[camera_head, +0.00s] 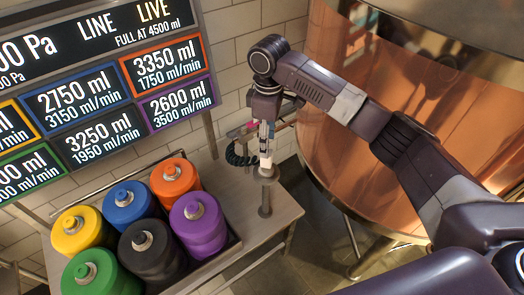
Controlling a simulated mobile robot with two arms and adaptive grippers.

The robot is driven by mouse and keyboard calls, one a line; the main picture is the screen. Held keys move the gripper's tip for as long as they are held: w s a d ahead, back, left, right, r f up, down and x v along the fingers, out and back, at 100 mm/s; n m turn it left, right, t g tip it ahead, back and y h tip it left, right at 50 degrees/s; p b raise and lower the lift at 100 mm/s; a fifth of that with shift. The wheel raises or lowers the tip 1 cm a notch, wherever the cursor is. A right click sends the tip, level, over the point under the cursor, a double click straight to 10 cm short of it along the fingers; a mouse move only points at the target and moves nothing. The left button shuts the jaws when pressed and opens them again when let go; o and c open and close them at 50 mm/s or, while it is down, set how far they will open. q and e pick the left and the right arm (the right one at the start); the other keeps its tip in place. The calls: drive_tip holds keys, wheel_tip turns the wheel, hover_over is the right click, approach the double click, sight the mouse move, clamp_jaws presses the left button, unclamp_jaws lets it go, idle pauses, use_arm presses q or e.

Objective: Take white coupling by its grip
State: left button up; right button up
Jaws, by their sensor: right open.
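The white coupling (266,161) stands upright on a grey stand (265,190) on the table, in the middle of the head view. My right gripper (264,134) points down from above, over the coupling and close to it. It is open. The fingers overlap the coupling's upper part in this view, so I cannot tell whether they are around its grip or touch it. My left gripper is not in view.
A dark coiled hose (238,156) hangs left of the coupling. A display board (95,75) stands behind. A large copper vessel (345,150) is at right.

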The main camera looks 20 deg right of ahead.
sight(267, 160)
drive_tip(key=shift+w+f, duration=0.15)
drive_tip(key=shift+f, duration=0.3)
drive_tip(key=f+p, duration=0.1)
drive_tip(key=s+f+p, duration=0.1)
drive_tip(key=f, duration=0.1)
drive_tip(key=shift+f, duration=0.1)
drive_tip(key=f, duration=0.2)
drive_tip(key=shift+w+a+f, duration=0.1)
drive_tip(key=shift+w+f, duration=0.25)
drive_tip(key=shift+f, duration=0.4)
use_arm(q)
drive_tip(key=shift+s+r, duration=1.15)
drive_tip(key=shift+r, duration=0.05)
use_arm(e)
drive_tip(key=shift+r, duration=0.1)
clamp_jaws()
